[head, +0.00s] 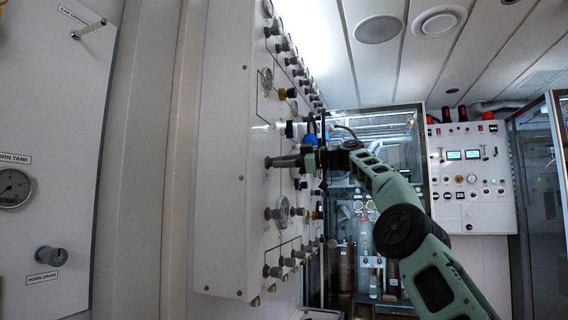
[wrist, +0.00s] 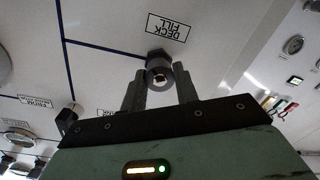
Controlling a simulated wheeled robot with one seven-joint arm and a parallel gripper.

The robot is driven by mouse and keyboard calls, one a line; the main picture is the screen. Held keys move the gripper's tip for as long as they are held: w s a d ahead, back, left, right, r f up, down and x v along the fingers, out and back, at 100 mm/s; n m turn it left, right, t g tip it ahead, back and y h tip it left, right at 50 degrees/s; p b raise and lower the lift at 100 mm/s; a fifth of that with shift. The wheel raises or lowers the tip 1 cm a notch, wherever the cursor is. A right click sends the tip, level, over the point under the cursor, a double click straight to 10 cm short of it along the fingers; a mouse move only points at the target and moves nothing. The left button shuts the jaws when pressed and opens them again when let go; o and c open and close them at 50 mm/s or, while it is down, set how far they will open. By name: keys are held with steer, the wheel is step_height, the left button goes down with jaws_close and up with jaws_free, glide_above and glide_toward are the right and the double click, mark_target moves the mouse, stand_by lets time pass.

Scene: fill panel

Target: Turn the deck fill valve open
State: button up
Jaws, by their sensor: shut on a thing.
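The deck fill valve (wrist: 158,72) is a round grey knob with a lighter centre, just below the "DECK FILL" label (wrist: 168,27) in the wrist view. My gripper (wrist: 160,88) has one finger on each side of the knob and is shut on it. In the head view my gripper (head: 285,161) reaches left to the white panel, and its fingers hide most of the knob there. I cannot tell from these views how far the knob is turned.
The white fill panel (head: 222,170) carries several other knobs and gauges close above and below my gripper. A gauge (head: 283,212) sits just below it. A control box (head: 470,178) and a glass-fronted cabinet stand behind. A second panel with a horn tank gauge (head: 14,188) is at far left.

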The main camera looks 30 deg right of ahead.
steer(key=shift+f+n, duration=0.15)
steer(key=shift+n, duration=1.45)
steer(key=o, duration=1)
steer(key=shift+c, duration=0.2)
steer(key=b+v, duration=0.4)
steer(key=v, duration=1.3)
steer(key=shift+s, duration=0.25)
steer(key=shift+d, duration=0.1)
